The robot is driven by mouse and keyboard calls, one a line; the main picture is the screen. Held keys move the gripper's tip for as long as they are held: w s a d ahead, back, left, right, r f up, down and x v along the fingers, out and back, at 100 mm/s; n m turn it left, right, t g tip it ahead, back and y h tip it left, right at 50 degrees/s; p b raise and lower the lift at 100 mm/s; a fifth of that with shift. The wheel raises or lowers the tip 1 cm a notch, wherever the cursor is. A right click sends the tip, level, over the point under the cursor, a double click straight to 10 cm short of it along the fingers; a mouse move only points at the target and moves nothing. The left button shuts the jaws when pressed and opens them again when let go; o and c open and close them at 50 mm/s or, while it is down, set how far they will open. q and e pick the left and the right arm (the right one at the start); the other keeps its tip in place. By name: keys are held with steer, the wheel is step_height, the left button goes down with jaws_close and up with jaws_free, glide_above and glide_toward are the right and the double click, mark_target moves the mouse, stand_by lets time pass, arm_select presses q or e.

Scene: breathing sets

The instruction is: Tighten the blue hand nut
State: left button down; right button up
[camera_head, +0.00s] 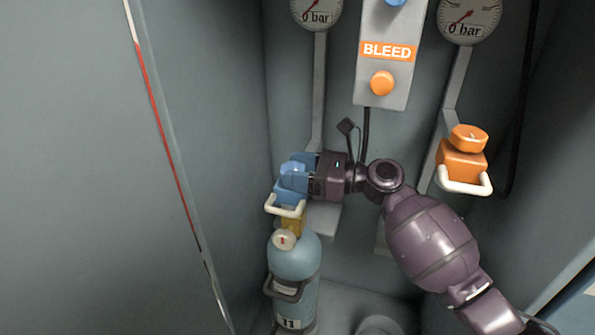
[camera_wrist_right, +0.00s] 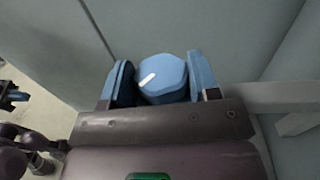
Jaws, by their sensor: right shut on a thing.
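The blue hand nut (camera_head: 293,169) sits on top of a blue connector block (camera_head: 289,190) with a white handle, above the yellow valve of a light-blue cylinder (camera_head: 292,258). My right gripper (camera_head: 302,168) reaches in from the right and is shut on the nut. In the right wrist view the nut (camera_wrist_right: 162,78), with a white mark on its top, sits between the two blue fingertips (camera_wrist_right: 158,80). The mark slants up to the right. The fingers partly hide the nut in the head view.
An orange connector (camera_head: 462,160) with an orange nut and white handle hangs at the right. A grey panel with a BLEED label (camera_head: 387,51) and orange button (camera_head: 382,83) is above. Two gauges (camera_head: 317,12) (camera_head: 468,18) read near zero. Grey walls stand close to the left.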

steer(key=n+g, duration=0.2)
steer(key=g, duration=0.1)
steer(key=n+g, duration=0.1)
steer(key=g, duration=0.2)
steer(key=shift+w+f+n+b, duration=0.1)
steer(key=shift+w+n+b, duration=0.1)
steer(key=shift+n+b, duration=0.2)
steer(key=n+g+h, duration=0.1)
steer(key=n+g, duration=0.1)
steer(key=g, duration=0.1)
steer(key=n+g+h, duration=0.1)
steer(key=n+g, duration=0.1)
steer(key=g, duration=0.1)
steer(key=shift+w+a+b, duration=0.1)
steer(key=shift+b, duration=0.3)
arm_select(q)
steer(key=shift+a+r+n+t, duration=0.15)
steer(key=shift+a+n+t, duration=0.15)
steer(key=shift+t, duration=0.1)
arm_select(e)
steer(key=shift+n+g+h, duration=1)
steer(key=shift+n+g, duration=0.1)
steer(key=shift+g, duration=0.3)
steer(key=shift+n+g+h, duration=0.4)
steer(key=shift+g, duration=0.1)
arm_select(q)
steer(key=shift+w+d, duration=0.1)
steer(key=shift+w, duration=0.1)
